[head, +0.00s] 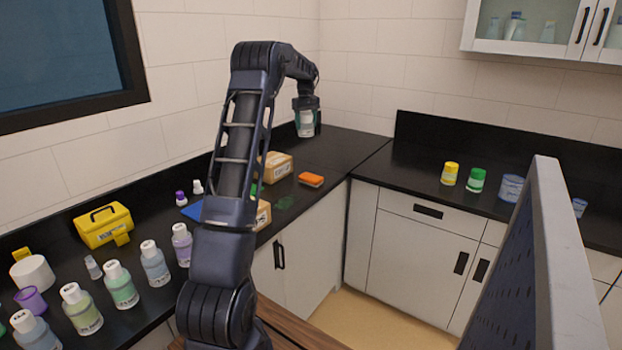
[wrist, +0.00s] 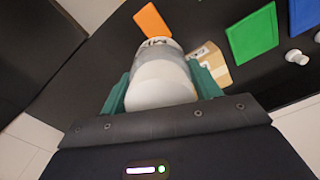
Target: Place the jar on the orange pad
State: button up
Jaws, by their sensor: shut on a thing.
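My gripper (head: 306,103) is raised above the back corner of the counter in the head view. Its green fingers are shut around a pale jar (head: 306,124), which hangs clear of the counter. In the wrist view the jar (wrist: 162,75) sits between the fingers (wrist: 160,88), with its white end towards the camera and part of a dark-lettered label showing. The only orange thing in view is a small, fairly thick rectangular pad (head: 311,180), on the counter near its front edge, below the jar in the head view. It also shows beyond the jar in the wrist view (wrist: 152,21). Nothing is on it.
Cardboard boxes (head: 278,166) stand left of the orange pad. A green pad (wrist: 252,35) and a blue pad (wrist: 307,14) lie farther right in the wrist view. Several bottles (head: 122,285) and a yellow case (head: 103,226) stand at left. The counter's back corner is clear.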

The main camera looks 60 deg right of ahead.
jog(key=shift+s+d+f, duration=0.1)
jog(key=shift+s+d, duration=0.45)
jog(key=shift+s, duration=0.35)
send_over(311, 176)
jog(key=f, duration=1.9)
jog(key=shift+s+a+f, duration=0.15)
jog(key=shift+a+f, duration=0.05)
jog(key=shift+f, duration=0.2)
jog(key=o, duration=1)
jog(key=shift+f, duration=0.1)
jog(key=shift+c, duration=0.2)
notch_tip(311, 176, up, 12)
